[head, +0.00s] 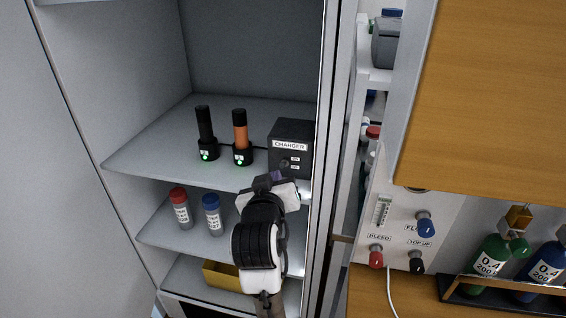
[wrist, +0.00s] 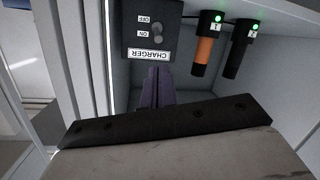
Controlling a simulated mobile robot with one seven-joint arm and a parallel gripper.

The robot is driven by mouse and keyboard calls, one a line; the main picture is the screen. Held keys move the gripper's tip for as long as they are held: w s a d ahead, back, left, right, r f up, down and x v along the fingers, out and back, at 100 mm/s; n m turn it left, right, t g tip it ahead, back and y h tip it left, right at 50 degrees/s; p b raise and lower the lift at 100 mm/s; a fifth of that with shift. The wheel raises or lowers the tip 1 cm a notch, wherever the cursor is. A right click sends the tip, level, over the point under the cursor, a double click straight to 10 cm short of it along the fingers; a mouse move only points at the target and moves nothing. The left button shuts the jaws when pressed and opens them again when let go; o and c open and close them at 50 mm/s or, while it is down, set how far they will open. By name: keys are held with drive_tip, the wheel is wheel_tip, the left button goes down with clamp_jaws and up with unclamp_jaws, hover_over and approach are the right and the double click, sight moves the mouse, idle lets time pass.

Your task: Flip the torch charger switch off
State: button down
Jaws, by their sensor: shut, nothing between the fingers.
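The black charger box (head: 293,145), labelled CHARGER, stands on the upper cabinet shelf at the right side. In the wrist view the charger box (wrist: 130,42) appears upside down, with OFF and ON labels. Its small grey switch (wrist: 158,30) is beside these labels; I cannot tell its position for sure. A black torch (head: 205,124) and an orange torch (head: 240,130) stand in docks with green lights lit. My gripper (head: 275,178) is just in front of and below the box. In the wrist view its purple fingers (wrist: 157,88) are shut and empty, pointing toward the box, apparently apart from the switch.
A red-capped jar (head: 180,210) and a blue-capped jar (head: 212,215) stand on the shelf below, with a yellow bin (head: 220,275) lower down. The cabinet's right edge is close to the box. A fill panel (head: 405,220) with knobs is further right.

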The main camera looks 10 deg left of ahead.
sight(283, 165)
drive_tip(key=shift+w+a, duration=0.1)
drive_tip(key=p+x, duration=0.2)
drive_tip(key=x, duration=0.6)
drive_tip(key=shift+w+p, duration=0.4)
drive_tip(key=shift+w+a+f, duration=0.1)
drive_tip(key=shift+w+f, duration=0.05)
drive_tip(key=shift+w, duration=0.35)
drive_tip(key=shift+f, duration=0.15)
